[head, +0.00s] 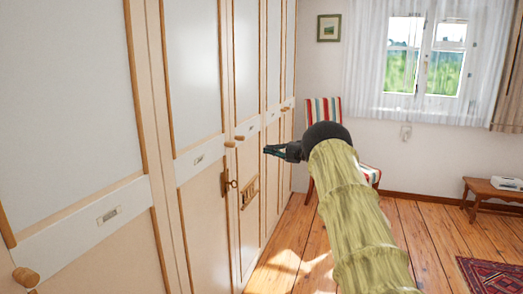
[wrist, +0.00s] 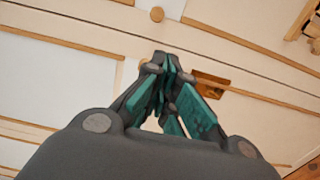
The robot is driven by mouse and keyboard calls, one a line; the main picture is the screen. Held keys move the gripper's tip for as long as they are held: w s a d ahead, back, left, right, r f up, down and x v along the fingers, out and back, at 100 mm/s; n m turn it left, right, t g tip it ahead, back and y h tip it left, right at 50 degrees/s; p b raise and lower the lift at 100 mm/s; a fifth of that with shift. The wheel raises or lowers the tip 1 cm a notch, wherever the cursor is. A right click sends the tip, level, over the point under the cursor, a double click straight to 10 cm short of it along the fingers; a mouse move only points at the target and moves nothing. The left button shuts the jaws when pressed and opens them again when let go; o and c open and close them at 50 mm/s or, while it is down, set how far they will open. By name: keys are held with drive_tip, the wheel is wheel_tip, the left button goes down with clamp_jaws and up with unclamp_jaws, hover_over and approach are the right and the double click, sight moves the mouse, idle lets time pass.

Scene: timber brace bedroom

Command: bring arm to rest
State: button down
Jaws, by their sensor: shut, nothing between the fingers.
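My gripper (head: 268,151) is at the end of my raised arm, in front of the wardrobe doors (head: 195,80) in the head view. It points left toward the doors. In the wrist view, my gripper (wrist: 166,68) has its teal fingers drawn together at the tips, with nothing held between them. The wardrobe panels fill the background there. A small brass lock plate (wrist: 210,84) shows just right of the fingers. I cannot tell the exact gap between the fingertips and the doors.
The wardrobe runs along the left, with protruding wooden knobs (head: 25,277) and a key fitting (head: 228,184). A striped chair (head: 322,108) stands behind my arm. A low wooden bench (head: 490,190) and a red rug (head: 492,276) are at right. Open wooden floor (head: 430,225) lies between.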

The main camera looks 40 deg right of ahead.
drive_tip(key=shift+s+d, duration=0.3)
drive_tip(key=shift+s, duration=0.2)
